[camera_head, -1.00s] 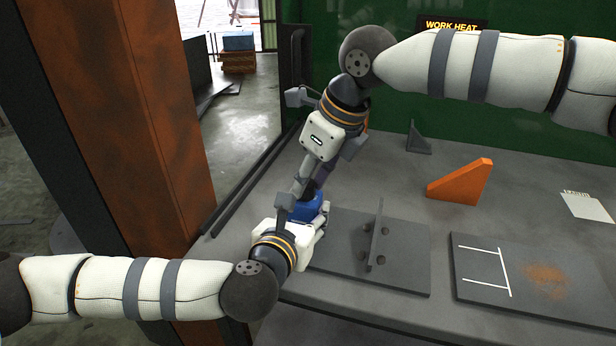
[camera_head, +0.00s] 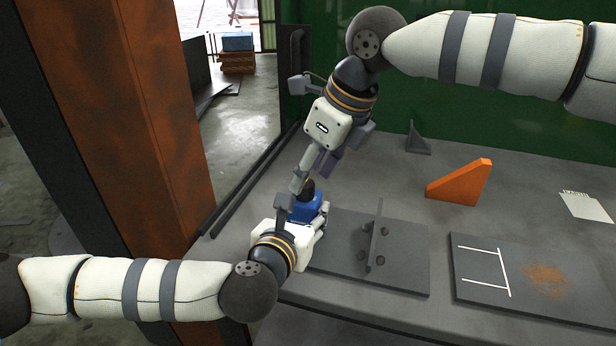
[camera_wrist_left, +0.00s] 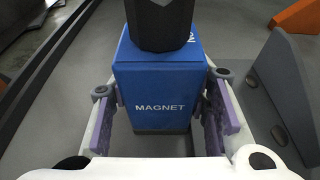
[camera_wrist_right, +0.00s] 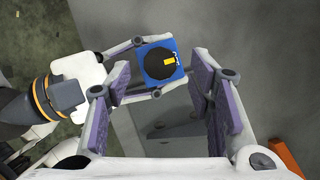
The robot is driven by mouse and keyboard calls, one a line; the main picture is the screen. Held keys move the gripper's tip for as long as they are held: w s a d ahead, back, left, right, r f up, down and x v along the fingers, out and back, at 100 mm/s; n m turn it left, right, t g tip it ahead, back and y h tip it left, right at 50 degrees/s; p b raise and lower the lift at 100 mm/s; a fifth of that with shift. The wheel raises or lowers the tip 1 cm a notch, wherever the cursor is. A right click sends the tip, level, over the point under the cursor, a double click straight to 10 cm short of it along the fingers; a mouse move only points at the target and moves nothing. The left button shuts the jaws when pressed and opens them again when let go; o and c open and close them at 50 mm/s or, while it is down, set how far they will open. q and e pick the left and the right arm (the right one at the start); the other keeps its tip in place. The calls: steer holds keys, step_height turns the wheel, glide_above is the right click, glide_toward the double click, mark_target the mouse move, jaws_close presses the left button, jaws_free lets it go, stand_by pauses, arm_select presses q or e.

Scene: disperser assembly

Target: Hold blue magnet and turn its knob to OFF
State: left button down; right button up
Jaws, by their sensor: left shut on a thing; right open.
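The blue magnet (camera_head: 307,209) stands upright near the table's left end, beside the dark plate. The left wrist view shows its face lettered MAGNET (camera_wrist_left: 158,90) and a black knob (camera_wrist_left: 161,22) on top. My left gripper (camera_wrist_left: 163,112) is shut on the magnet, one purple pad at each side. My right gripper (camera_wrist_right: 163,97) is open and empty, above the magnet. The knob lettering is too small to read.
A dark plate with an upright fin (camera_head: 375,235) lies right of the magnet. An orange triangular bracket (camera_head: 460,183), a grey bracket (camera_head: 417,140) and a marked plate (camera_head: 530,275) stand further right. Free table lies between them.

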steer(key=v, duration=0.9)
steer(key=shift+r, duration=0.35)
steer(key=shift+s+d, duration=0.1)
steer(key=shift+d, duration=0.05)
arm_select(q)
steer(key=c, duration=0.8)
jaws_free()
